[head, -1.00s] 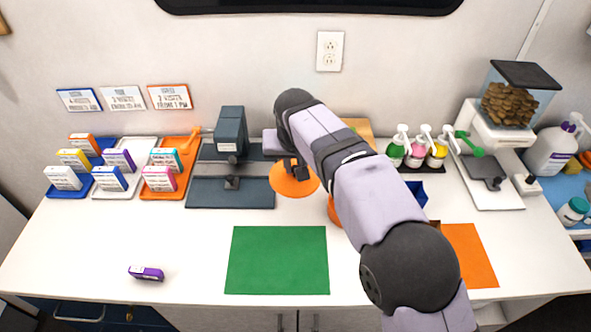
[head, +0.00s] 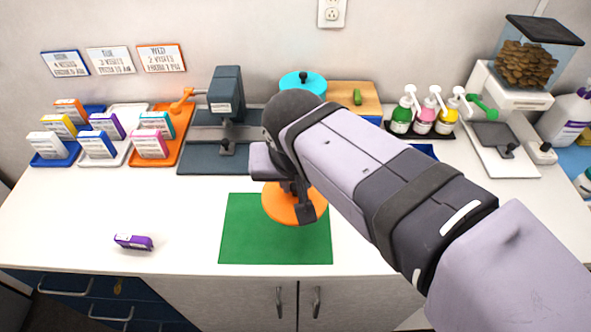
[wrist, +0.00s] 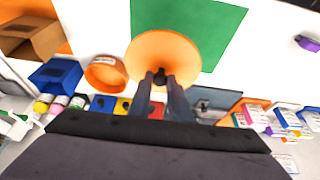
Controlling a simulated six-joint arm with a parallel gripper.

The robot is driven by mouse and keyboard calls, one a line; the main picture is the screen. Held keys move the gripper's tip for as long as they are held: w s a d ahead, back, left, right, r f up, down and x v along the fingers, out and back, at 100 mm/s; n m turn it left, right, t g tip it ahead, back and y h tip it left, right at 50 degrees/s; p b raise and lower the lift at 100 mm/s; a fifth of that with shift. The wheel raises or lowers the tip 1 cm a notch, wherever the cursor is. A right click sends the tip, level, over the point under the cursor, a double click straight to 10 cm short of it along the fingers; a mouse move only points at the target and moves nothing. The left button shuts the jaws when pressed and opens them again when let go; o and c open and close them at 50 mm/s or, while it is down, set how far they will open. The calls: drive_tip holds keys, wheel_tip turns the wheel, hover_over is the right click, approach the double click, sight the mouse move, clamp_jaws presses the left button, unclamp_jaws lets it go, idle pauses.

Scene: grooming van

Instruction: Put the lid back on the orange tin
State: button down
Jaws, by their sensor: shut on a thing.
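My gripper (head: 298,198) is shut on the dark knob of the orange lid (head: 273,207). The lid is a flat round disc, held in front of the green mat (head: 240,245) in the head view. The wrist view shows the two fingers (wrist: 160,82) on the knob with the lid (wrist: 160,47) beyond them. The orange tin (wrist: 103,74) shows in the wrist view just left of the lid. It is round and looks uncovered. In the head view my arm hides the tin.
A blue bin (wrist: 56,73) and a brown box (wrist: 35,38) stand near the tin. A dark press-like stand (head: 228,110), a teal lidded tin (head: 303,82) and pump bottles (head: 423,118) line the back. A purple item (head: 133,242) lies front left.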

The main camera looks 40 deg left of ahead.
drive_tip(key=shift+s+d, duration=0.5)
drive_tip(key=shift+d, duration=0.05)
drive_tip(key=shift+w+d+r+p, duration=0.1)
drive_tip(key=shift+w+r+p, duration=0.2)
drive_tip(key=shift+r, duration=0.15)
drive_tip(key=w+p, duration=0.1)
drive_tip(key=w+d+p, duration=0.1)
drive_tip(key=w+r+m+p, duration=0.1)
drive_tip(key=shift+d+r+p, duration=0.1)
drive_tip(key=shift+d+p, duration=0.15)
drive_tip(key=shift+p, duration=0.15)
drive_tip(key=w+d+f+m+t+h+p, duration=0.1)
drive_tip(key=w+d+p, duration=0.1)
drive_tip(key=w+p, duration=0.4)
drive_tip(key=w+d+f+m+h+p, duration=0.1)
drive_tip(key=w+d+f+m+p, duration=0.15)
drive_tip(key=w+p, duration=0.3)
drive_tip(key=w+a+r+n, duration=0.1)
drive_tip(key=w+a+n, duration=0.1)
drive_tip(key=w+a, duration=0.5)
drive_tip(key=shift+a+n+y, duration=0.15)
drive_tip(key=shift+n+y, duration=0.2)
drive_tip(key=shift+y, duration=0.05)
wheel_tip(320, 180, down, 6)
drive_tip(key=b, duration=0.4)
drive_tip(key=shift+f+b, duration=0.15)
drive_tip(key=shift+b, duration=0.15)
